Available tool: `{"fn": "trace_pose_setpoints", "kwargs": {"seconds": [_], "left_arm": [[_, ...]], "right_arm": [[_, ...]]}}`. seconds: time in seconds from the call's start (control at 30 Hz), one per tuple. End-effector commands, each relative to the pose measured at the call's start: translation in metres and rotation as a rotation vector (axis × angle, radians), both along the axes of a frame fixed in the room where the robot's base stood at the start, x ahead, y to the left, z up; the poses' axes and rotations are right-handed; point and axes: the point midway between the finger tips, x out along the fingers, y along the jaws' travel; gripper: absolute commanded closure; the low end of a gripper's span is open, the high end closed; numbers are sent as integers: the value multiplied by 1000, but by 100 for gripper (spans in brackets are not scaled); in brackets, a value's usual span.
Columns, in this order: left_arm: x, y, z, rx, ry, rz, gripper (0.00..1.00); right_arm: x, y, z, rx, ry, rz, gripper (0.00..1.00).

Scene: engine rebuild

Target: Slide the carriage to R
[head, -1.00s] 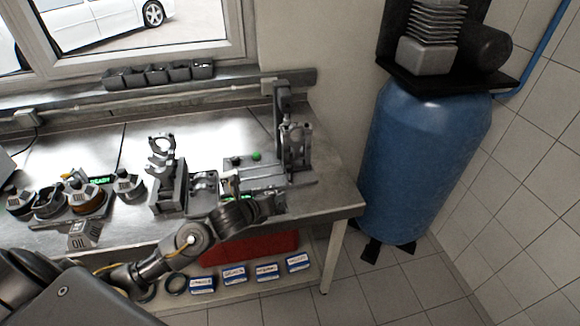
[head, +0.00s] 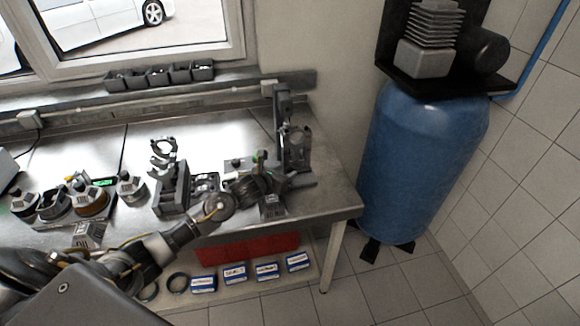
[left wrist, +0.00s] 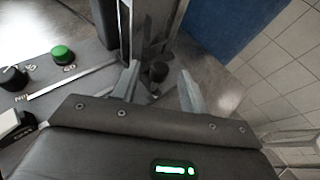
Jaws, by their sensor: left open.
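A bench machine with an upright column (head: 283,105) stands at the right end of the bench, and a grey ring-shaped part (head: 299,140) sits at the column's front. I cannot tell for certain which part is the carriage, and no R mark is readable. My left gripper (head: 288,181) is at the front of the machine, low by the column's base. In the left wrist view its fingers (left wrist: 158,84) are open, with a dark round knob (left wrist: 158,71) between and just beyond them. I see no clear contact. My right gripper is out of view.
A green button (left wrist: 62,53) and a black knob (left wrist: 13,78) are on the machine's panel, left of the fingers. A blue tank (head: 425,160) stands beyond the bench's right end.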

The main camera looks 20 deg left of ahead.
Motion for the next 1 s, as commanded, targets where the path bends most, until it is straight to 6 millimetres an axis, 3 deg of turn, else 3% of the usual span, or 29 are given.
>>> {"fn": "trace_pose_setpoints", "kwargs": {"seconds": [0.3,0.67,1.0], "left_arm": [[32,-4,-13,-2,1,1,56],[36,-5,-15,-1,0,-1,56],[36,-5,-15,-1,0,0,98]], "right_arm": [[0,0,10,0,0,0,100],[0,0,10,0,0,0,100],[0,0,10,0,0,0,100]]}}
